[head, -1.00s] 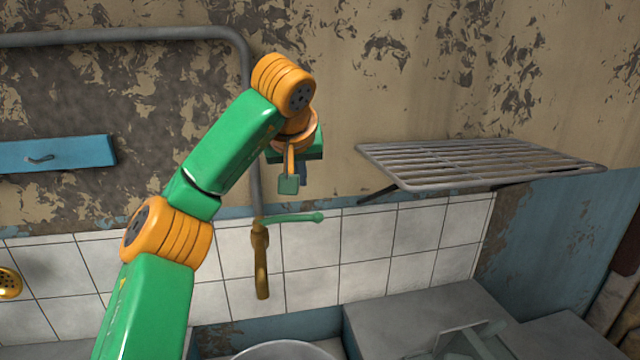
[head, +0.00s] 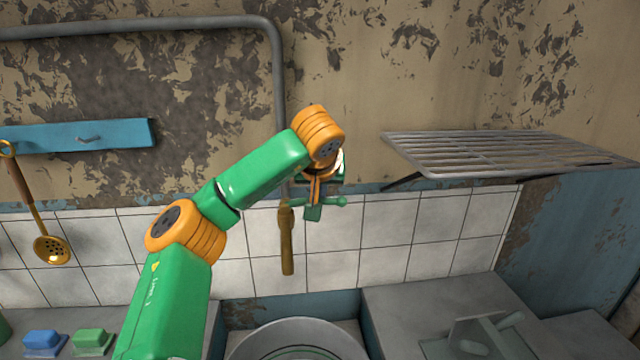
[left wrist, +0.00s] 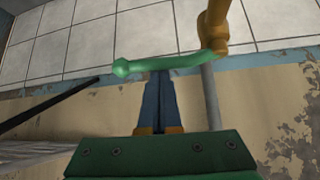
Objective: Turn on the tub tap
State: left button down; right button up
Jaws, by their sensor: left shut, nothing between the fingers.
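The tub tap (head: 287,242) is a brass spout on the tiled wall, with a green lever handle (head: 342,201) pointing right. In the left wrist view the green handle (left wrist: 165,64) runs across the picture from the brass tap body (left wrist: 216,28) to a round knob at its left end. My left gripper (head: 313,212) is at the handle in the head view and hides part of it. In the left wrist view its blue fingers (left wrist: 158,75) are shut and empty, with the tips at the middle of the handle. I cannot tell whether they touch. My right gripper is not in view.
A round metal basin (head: 296,342) lies below the tap. A wire rack (head: 500,155) juts from the wall at right. A grey counter (head: 420,300) is at lower right. A slotted spoon (head: 50,248) hangs at left, above blue and green blocks (head: 92,341).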

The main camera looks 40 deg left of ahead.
pick_arm(q)
jog(key=shift+w+a+f, duration=0.15)
jog(key=shift+w, duration=0.05)
jog(key=shift+s+d+m+p, duration=0.25)
jog(key=shift+m+p, duration=0.05)
jog(key=shift+m, duration=0.1)
jog(key=shift+t+h, duration=0.3)
